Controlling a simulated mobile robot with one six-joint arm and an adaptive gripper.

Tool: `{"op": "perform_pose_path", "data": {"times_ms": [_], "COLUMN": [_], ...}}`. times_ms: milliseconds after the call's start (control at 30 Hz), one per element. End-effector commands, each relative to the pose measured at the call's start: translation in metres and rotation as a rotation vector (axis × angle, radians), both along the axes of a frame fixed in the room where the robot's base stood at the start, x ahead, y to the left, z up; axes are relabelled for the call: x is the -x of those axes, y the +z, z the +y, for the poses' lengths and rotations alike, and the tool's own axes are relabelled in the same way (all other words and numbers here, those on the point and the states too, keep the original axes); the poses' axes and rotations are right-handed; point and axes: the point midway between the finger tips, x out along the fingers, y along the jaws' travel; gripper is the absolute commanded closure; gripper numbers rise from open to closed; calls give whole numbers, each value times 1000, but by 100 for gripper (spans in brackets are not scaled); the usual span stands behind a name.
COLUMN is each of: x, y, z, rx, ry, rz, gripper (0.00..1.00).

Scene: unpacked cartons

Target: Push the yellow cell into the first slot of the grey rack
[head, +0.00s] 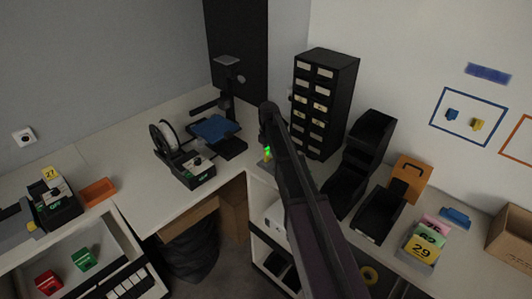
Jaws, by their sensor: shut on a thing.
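My gripper (266,156) is at the far end of my raised arm, near the inner corner of the benches. It is small and mostly hidden behind the arm, with a green light beside it. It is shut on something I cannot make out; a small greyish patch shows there. I cannot clearly identify the yellow cell. A small yellow piece (31,227) shows at the far left, against a low grey block (14,234) cut off by the picture edge. That block may be the grey rack, but its slots cannot be told. My gripper is far from it.
A black device with a white spool (168,135) and a stand with a blue plate (214,128) are left of my gripper. A black drawer cabinet (325,103) and black bins (364,150) are close on its right. A tray holds red (48,283) and green (83,259) blocks.

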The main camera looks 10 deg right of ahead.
Motion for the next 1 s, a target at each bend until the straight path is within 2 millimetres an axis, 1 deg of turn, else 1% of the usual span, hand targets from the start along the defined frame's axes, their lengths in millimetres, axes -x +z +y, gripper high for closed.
{"op": "perform_pose_path", "data": {"times_ms": [333,1000], "x": [0,0], "y": [-1,-9], "z": [0,1], "rx": [0,0], "ry": [0,1], "rz": [0,0], "gripper": [100,100]}}
